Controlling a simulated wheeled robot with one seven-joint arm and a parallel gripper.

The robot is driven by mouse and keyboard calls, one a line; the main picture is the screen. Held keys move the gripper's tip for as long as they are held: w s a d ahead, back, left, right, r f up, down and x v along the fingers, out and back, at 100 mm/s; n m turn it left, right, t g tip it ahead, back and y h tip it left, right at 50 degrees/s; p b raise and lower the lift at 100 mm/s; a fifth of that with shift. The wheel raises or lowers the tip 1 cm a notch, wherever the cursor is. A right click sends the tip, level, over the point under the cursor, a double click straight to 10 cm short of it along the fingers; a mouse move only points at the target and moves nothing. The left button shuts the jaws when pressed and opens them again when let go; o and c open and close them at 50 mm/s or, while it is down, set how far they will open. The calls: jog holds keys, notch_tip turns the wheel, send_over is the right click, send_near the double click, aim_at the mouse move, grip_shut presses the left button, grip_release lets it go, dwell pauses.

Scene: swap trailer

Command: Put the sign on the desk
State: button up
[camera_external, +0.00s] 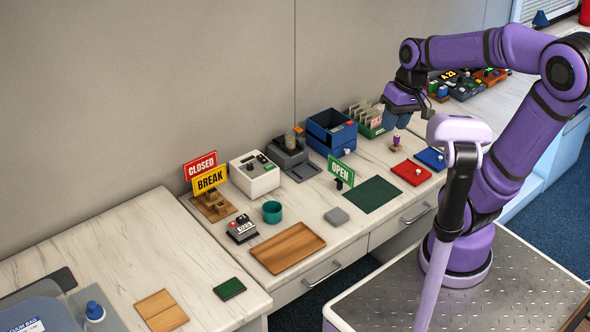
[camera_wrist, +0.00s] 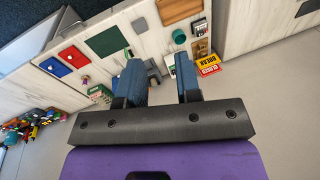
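A green OPEN sign (camera_external: 341,173) stands on the desk (camera_external: 360,237) beside the dark green mat (camera_external: 372,194). A yellow BREAK sign (camera_external: 210,179) and a red CLOSED sign (camera_external: 200,164) stand in a wooden holder (camera_external: 215,207) at the left. In the wrist view the BREAK sign (camera_wrist: 208,60) and CLOSED sign (camera_wrist: 209,70) show right of the fingers. My gripper (camera_external: 397,118) is above the back right of the desk, apart from all three signs. In the wrist view my gripper (camera_wrist: 160,73) has its two blue fingers spread, with nothing held between them.
A wooden tray (camera_external: 288,248), teal cup (camera_external: 272,212), grey pad (camera_external: 337,216) and date stamp block (camera_external: 241,229) lie mid-desk. A white box (camera_external: 254,174), blue bins (camera_external: 331,132) and card box (camera_external: 367,119) line the back. Red (camera_external: 411,172) and blue (camera_external: 430,158) pads lie right.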

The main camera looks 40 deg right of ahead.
jog(key=s+d+r+n+t+h, duration=0.1)
jog(key=s+d+r+t+h, duration=0.1)
jog(key=s+r+t, duration=0.2)
jog(key=shift+d+r+n, duration=0.2)
jog(key=shift+r+n, duration=0.1)
jog(key=shift+r, duration=0.6)
